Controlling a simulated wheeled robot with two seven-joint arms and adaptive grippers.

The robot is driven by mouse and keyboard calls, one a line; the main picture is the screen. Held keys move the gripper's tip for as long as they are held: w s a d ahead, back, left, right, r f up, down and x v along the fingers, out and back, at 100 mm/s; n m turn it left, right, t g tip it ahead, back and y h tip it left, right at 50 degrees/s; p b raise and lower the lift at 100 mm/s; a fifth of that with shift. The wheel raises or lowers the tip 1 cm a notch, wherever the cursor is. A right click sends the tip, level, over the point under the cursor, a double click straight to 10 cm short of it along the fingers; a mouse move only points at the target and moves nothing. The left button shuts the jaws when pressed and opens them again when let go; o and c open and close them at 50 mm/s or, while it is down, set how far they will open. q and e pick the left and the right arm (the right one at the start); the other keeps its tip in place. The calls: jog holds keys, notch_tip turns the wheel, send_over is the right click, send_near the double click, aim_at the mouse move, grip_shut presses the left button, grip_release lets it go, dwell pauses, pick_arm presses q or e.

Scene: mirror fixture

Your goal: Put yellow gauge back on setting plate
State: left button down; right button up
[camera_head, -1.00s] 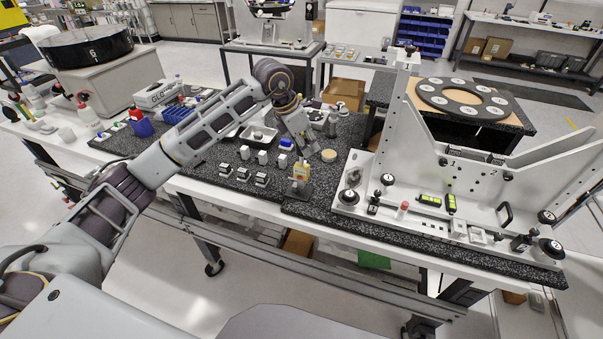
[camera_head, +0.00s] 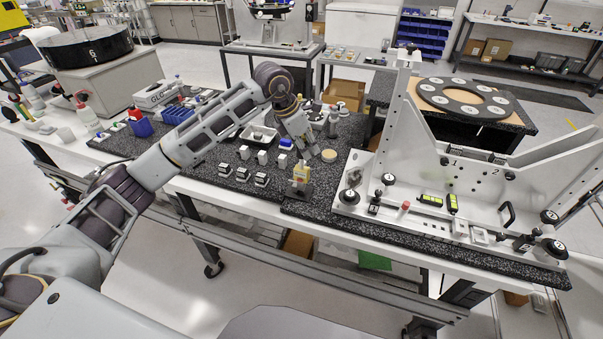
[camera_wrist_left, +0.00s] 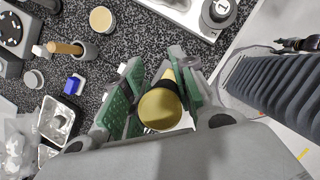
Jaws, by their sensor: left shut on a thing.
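My left gripper (camera_head: 302,170) points down at the front edge of the dark speckled bench top. It is shut on the yellow gauge (camera_wrist_left: 160,108), which shows as a round brass-yellow end between the green finger pads in the left wrist view. In the head view the yellow gauge (camera_head: 302,174) shows at the fingers, just left of the white fixture. A dark shape lies below it; I cannot tell whether it is a finger or a stand. I cannot pick out the setting plate for sure. My right gripper is not in view.
A round tan disc (camera_head: 328,155) lies behind the gripper. Several small white-and-black blocks (camera_head: 243,174) stand to the left, with a metal tray (camera_head: 258,135) and a blue block (camera_head: 286,144) behind. The large white fixture (camera_head: 420,215) with knobs fills the right.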

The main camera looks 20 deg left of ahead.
pick_arm(q)
jog(key=shift+f+b, duration=0.7)
jog(key=shift+f, duration=0.15)
dwell(0.6)
jog(key=c, duration=1.1)
grip_release()
jog(key=shift+v, duration=6)
jog(key=shift+s+f, duration=0.1)
jog(key=shift+s, duration=0.05)
